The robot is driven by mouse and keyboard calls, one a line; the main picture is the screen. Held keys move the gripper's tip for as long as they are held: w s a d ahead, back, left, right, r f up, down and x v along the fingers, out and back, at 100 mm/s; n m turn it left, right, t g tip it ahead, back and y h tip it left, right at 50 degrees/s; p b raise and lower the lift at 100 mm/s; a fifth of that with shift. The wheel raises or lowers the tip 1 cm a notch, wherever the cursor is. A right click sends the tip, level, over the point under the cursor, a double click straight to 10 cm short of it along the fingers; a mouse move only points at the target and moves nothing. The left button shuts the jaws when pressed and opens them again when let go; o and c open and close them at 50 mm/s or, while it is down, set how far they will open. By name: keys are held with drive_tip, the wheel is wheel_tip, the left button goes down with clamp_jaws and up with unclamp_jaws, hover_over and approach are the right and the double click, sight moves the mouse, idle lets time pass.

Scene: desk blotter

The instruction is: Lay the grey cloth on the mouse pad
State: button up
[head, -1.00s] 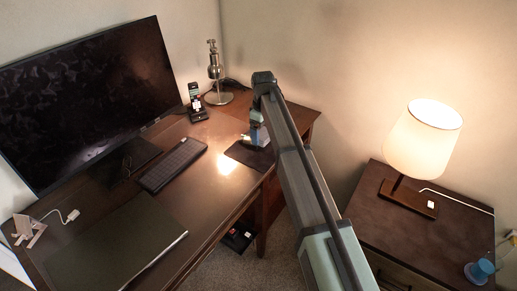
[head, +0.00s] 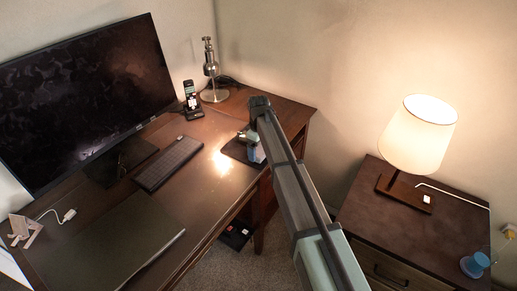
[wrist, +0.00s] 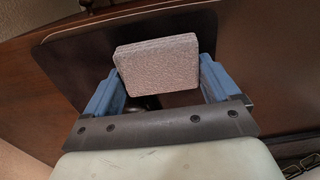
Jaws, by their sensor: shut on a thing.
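The grey cloth (wrist: 158,65) is a small, thick folded block with a speckled surface. In the wrist view it sits between the two blue fingers of my gripper (wrist: 162,82), which is shut on it. The dark mouse pad (wrist: 72,62) lies behind and below the cloth in that view. In the head view my gripper (head: 253,147) is over the right part of the mouse pad (head: 234,152), near the desk's front edge. My arm and gripper cover part of the pad there, and the cloth is hard to make out. I cannot tell whether the cloth touches the pad.
A keyboard (head: 170,163) lies left of the pad, with a monitor (head: 85,100) behind it. A phone (head: 192,103) and a metal lamp (head: 212,75) stand at the back. A large dark desk blotter (head: 115,240) lies at front left. A side table with a lit lamp (head: 418,135) stands at right.

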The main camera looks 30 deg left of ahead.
sight(259, 149)
drive_tip(key=shift+f, duration=0.1)
drive_tip(key=o, duration=0.7)
drive_tip(key=shift+o, duration=0.2)
wheel_tip(259, 149, up, 12)
idle(0.3)
